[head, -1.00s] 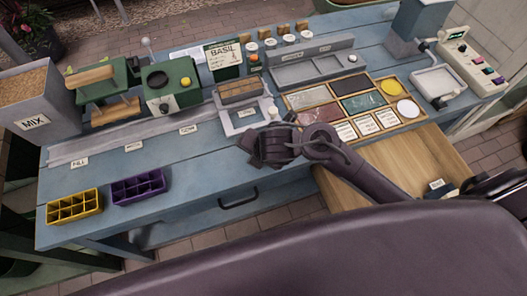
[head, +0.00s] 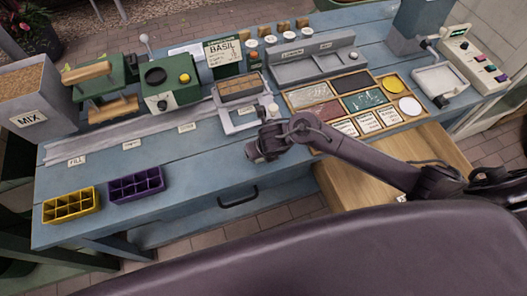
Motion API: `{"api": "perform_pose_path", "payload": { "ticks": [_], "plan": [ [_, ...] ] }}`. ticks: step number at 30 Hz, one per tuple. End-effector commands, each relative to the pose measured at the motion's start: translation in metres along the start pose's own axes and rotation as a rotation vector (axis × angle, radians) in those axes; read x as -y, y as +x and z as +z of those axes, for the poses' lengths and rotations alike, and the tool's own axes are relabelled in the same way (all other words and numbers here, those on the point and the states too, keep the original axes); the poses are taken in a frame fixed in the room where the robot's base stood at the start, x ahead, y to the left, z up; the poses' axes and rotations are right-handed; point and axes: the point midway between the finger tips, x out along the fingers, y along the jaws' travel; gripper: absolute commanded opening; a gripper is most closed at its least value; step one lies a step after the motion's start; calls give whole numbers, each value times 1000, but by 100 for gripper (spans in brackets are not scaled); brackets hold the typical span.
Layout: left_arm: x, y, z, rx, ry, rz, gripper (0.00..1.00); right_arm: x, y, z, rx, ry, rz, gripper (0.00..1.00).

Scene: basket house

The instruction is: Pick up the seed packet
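A green-and-white packet marked BASIL (head: 222,57) stands upright at the back of the blue bench, behind the grey rail; it looks like the seed packet. My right gripper (head: 254,154) is over the front part of the bench, well in front of the packet and apart from it. It is small and dark, and I cannot make out whether its fingers are open or shut. My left gripper is not in view.
A grey MIX bin (head: 40,100), green machines (head: 172,90) and a wooden tray of cards and samples (head: 352,104) stand on the bench (head: 215,165). Yellow (head: 71,205) and purple (head: 136,185) cell trays sit at the front left. The bench front between the purple tray and my gripper is clear.

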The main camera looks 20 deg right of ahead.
Motion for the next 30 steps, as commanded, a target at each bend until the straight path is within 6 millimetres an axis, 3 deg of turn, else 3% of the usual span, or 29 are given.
{"api": "perform_pose_path", "payload": {
  "ticks": [7,18,30],
  "plan": [
    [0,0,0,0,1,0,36,0,2,0,1,0,0,78],
    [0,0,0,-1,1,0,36,0,2,0,1,1,0,31],
    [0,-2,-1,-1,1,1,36,-1,-6,4,2,1,3,31]
  ]
}}
